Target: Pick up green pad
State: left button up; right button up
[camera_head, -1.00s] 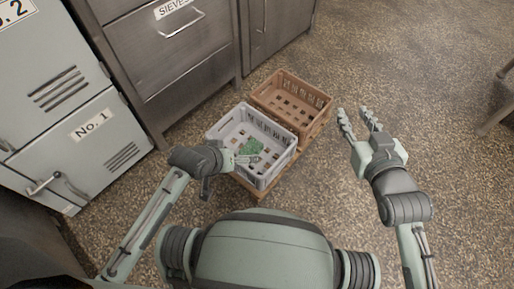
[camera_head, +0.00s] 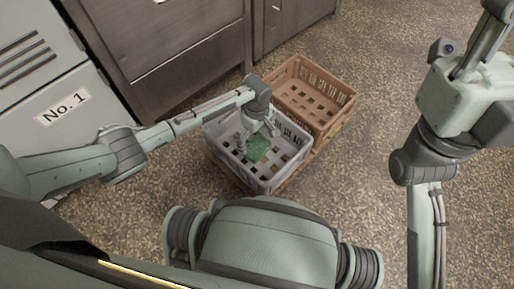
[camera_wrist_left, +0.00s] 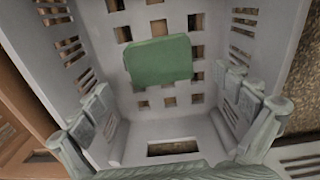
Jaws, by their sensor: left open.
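The green pad (camera_head: 258,150) lies on the floor of the grey crate (camera_head: 265,184). In the left wrist view the pad (camera_wrist_left: 160,62) is a flat, roughly rectangular green piece over the square holes of the crate floor. My left gripper (camera_head: 259,137) reaches down into the grey crate from above. Its fingers (camera_wrist_left: 170,98) are spread wide in the left wrist view, with nothing between them and the pad ahead of them. The fingers hide part of the pad in the head view. My right gripper (camera_head: 487,35) is raised at the upper right, partly cut off by the frame.
A brown crate (camera_head: 335,95) stands right behind the grey crate. Both sit on a wooden pallet (camera_head: 293,178). Metal cabinets (camera_head: 165,65) stand behind and to the left. The speckled floor (camera_head: 385,90) right of the crates is clear.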

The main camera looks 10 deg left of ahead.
aim_at(257, 146)
pick_arm(q)
notch_tip(257, 146, down, 5)
jog(key=b, duration=0.2)
jog(key=shift+f+b, duration=0.1)
jog(key=shift+b, duration=0.3)
jog(key=shift+c, duration=0.6)
jog(key=c, duration=0.6)
